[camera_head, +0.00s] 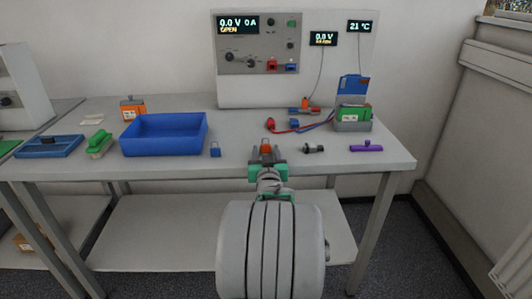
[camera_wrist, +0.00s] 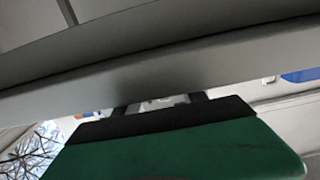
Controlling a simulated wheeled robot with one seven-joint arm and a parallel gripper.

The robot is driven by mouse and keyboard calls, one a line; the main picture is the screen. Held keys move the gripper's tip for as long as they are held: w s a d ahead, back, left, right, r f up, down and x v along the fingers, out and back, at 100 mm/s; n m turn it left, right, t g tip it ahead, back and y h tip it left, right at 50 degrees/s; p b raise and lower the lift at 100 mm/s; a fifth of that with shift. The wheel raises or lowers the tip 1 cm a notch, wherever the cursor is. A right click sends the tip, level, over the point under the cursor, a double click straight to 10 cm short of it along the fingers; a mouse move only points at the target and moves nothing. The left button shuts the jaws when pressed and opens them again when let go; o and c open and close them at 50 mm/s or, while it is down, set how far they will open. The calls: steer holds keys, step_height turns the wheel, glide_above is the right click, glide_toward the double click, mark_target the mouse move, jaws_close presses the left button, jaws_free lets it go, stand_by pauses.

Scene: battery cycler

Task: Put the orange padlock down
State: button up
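The orange padlock (camera_head: 265,148) is small, with a dark top, and shows between the fingertips of my gripper (camera_head: 266,157). My gripper appears shut on it, in front of the bench (camera_head: 230,168) near its front edge. How high the padlock is above the bench top is hard to tell. In the wrist view my gripper's green body (camera_wrist: 180,152) and dark finger bases fill the lower part, and the grey bench edge (camera_wrist: 150,68) crosses ahead; the padlock cannot be made out there.
A blue padlock (camera_head: 215,149) and a blue bin (camera_head: 165,134) lie to the left. A black connector (camera_head: 313,149) and a purple tool (camera_head: 366,146) lie to the right. The cycler panel (camera_head: 258,45) stands behind red and blue leads. Bare bench shows around the gripper.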

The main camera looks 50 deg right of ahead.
steer(key=shift+r+p, duration=0.35)
steer(key=shift+p, duration=0.05)
steer(key=v, duration=1.2)
steer(key=w+a+f+n+g+y, duration=0.1)
steer(key=w+a+f+n+y, duration=0.3)
steer(key=a, duration=0.5)
steer(key=w+a+f+n+y, duration=0.1)
steer(key=w+a+f+y, duration=0.4)
steer(key=a, duration=0.4)
steer(key=s+a+f+n+g+y, duration=0.1)
steer(key=s+a+g, duration=0.3)
steer(key=a, duration=0.5)
steer(key=s+a+f+n+g+y, duration=0.1)
steer(key=s+a+n+g+y, duration=0.2)
steer(key=s+a, duration=0.3)
steer(key=a+g, duration=0.1)
steer(key=a, duration=0.3)
steer(key=shift+a+f+n+y, duration=0.2)
steer(key=shift+f+n+y, duration=0.1)
steer(key=shift+f+n, duration=0.1)
steer(key=shift+s+r, duration=0.1)
